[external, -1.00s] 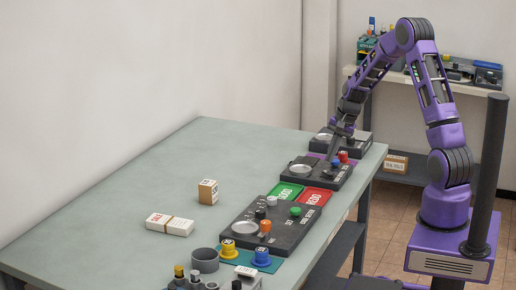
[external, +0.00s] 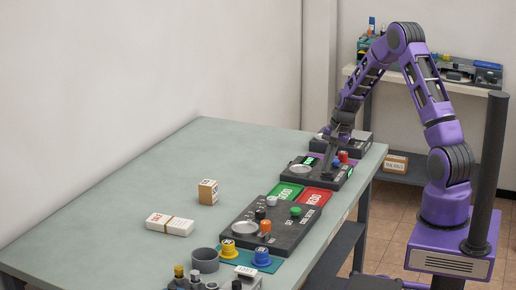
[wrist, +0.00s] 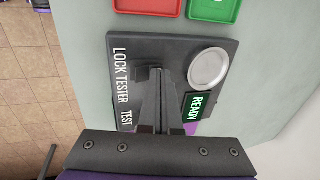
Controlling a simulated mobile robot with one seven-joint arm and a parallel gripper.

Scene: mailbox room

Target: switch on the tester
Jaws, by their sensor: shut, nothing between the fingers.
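The lock tester is a dark flat box (external: 318,183) toward the far right of the table, with a round silver dish on top. In the wrist view its panel (wrist: 135,48) reads LOCK TESTER and TEST, and its small display (wrist: 196,106) shows READY in lit green. My gripper (wrist: 158,90) is shut and empty, pointing down over the panel between the lettering and the dish. A small black raised part (wrist: 147,73) lies just past the fingertips. I cannot tell whether they touch. My gripper also shows over the tester in the external view (external: 328,174).
Green (external: 285,192) and red (external: 314,198) trays lie just in front of the tester. A larger black panel with knobs (external: 270,238) stands nearer. Another dark box (external: 350,144) is behind. White (external: 170,224) and brown (external: 208,191) boxes lie left; the table's left middle is clear.

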